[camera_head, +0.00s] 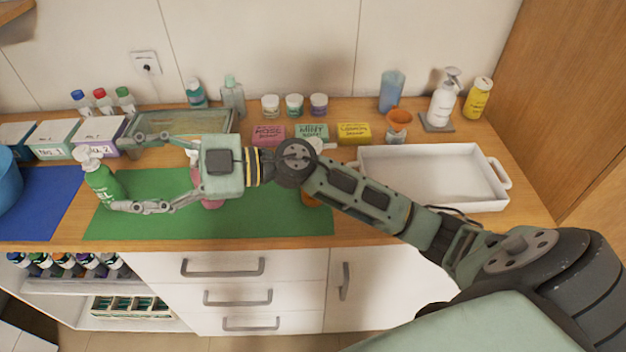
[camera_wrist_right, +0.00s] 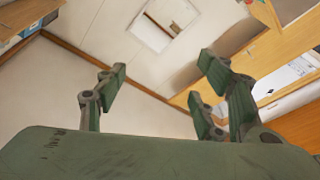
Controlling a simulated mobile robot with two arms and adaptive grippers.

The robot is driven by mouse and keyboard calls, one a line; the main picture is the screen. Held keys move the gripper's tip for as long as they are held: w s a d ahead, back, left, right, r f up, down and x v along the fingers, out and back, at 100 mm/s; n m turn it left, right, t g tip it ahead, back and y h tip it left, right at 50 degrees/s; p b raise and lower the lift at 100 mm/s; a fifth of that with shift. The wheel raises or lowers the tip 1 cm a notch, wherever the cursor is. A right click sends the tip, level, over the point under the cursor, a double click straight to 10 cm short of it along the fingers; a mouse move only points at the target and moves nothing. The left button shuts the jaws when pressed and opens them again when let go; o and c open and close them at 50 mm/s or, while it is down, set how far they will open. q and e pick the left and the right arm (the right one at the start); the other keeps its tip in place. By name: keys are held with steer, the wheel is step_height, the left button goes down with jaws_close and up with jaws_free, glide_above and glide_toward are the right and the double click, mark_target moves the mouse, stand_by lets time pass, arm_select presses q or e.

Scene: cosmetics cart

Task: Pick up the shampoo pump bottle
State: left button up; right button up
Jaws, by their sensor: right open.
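A white pump bottle (camera_head: 443,100) with a grey pump head stands upright on a small grey square at the back right. A green bottle (camera_head: 103,183) with a white top stands at the left of the green mat; its label is only partly readable. I cannot tell which is the shampoo. My right gripper (camera_head: 122,172) is open over the mat, pointing left, with its fingers spread near the green bottle. In the right wrist view the open fingers (camera_wrist_right: 165,80) have nothing between them. A pink item (camera_head: 212,203) is mostly hidden under this gripper. My left gripper is out of view.
A white tray (camera_head: 430,158) lies empty at the right. Soap boxes (camera_head: 312,133), jars (camera_head: 294,105), a blue cup (camera_head: 392,91) and a yellow bottle (camera_head: 477,98) stand along the back. My right arm crosses above the green mat (camera_head: 270,222), hiding part of an amber item (camera_head: 308,198).

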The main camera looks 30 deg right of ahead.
mark_target(313, 142)
steer(key=w+d+f+g+h, duration=0.1)
steer(key=d+f+g+h, duration=0.4)
steer(key=d+f+h, duration=0.6)
steer(key=d+m+h, duration=0.1)
steer(key=d+h, duration=0.1)
steer(key=d, duration=0.5)
steer(key=d+f+m+g+h, duration=0.1)
steer(key=d+m+h, duration=0.1)
steer(key=d, duration=0.5)
steer(key=w+d+m+h, duration=0.1)
steer(key=d+m+h, duration=0.1)
steer(key=d, duration=0.5)
steer(key=shift+d+f+g+h, duration=0.2)
steer(key=shift+d+g+h, duration=0.1)
steer(key=shift+h, duration=0.3)
step_height(313, 142, down, 8)
steer(key=p, duration=0.3)
steer(key=shift+d+r+m, duration=0.15)
steer(key=shift+r+m, duration=0.05)
steer(key=shift+m, duration=0.2)
steer(key=shift+w, duration=0.15)
steer(key=c, duration=1.4)
steer(key=shift+r, duration=0.1)
steer(key=shift+c, duration=0.2)
